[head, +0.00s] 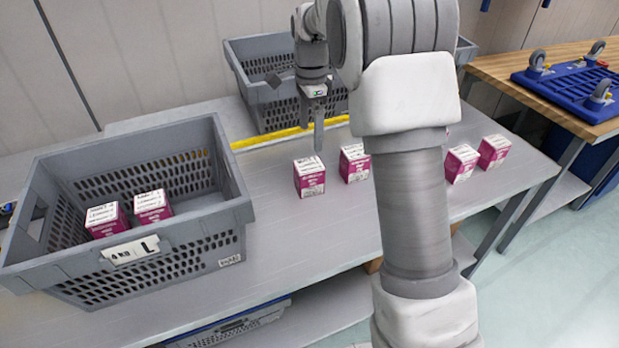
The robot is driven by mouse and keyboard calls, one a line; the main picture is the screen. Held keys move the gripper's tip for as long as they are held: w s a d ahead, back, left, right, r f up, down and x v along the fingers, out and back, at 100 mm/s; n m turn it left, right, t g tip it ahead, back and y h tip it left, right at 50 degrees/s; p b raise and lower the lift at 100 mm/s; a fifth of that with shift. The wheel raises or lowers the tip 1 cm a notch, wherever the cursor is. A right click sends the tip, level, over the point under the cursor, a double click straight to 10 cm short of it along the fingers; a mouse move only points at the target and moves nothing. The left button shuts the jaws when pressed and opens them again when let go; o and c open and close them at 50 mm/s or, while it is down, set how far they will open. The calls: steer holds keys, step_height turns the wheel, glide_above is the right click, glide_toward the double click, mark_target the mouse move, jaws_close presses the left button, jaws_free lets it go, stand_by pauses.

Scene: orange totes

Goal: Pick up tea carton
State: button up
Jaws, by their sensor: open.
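Several magenta-and-white tea cartons stand on the grey table. One tea carton (309,177) stands left of centre, and another (354,163) stands close to its right. Two more cartons, one (460,163) and its neighbour (493,151), stand to the right of my arm. My gripper (311,140) points down just above and behind the left carton, open and with nothing seen between its fingers. The fingers overlap in this view, so the gap to the carton is hard to judge. My arm hides part of the table between the cartons.
A grey crate (205,237) on the left holds two cartons (127,213). Another grey crate (263,62) stands behind my gripper, beyond a yellow strip (268,137). A wooden bench (500,70) with a blue wheeled dolly (567,88) is at the right. The table front is clear.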

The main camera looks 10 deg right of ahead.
mark_target(311, 164)
step_height(311, 164, down, 9)
steer(key=shift+r+b, duration=0.15)
steer(key=shift+b, duration=0.3)
steer(key=shift+a+f+b, duration=0.2)
steer(key=shift+f+b, duration=0.1)
steer(key=shift+f, duration=2.75)
jaws_close()
steer(key=shift+r, duration=0.15)
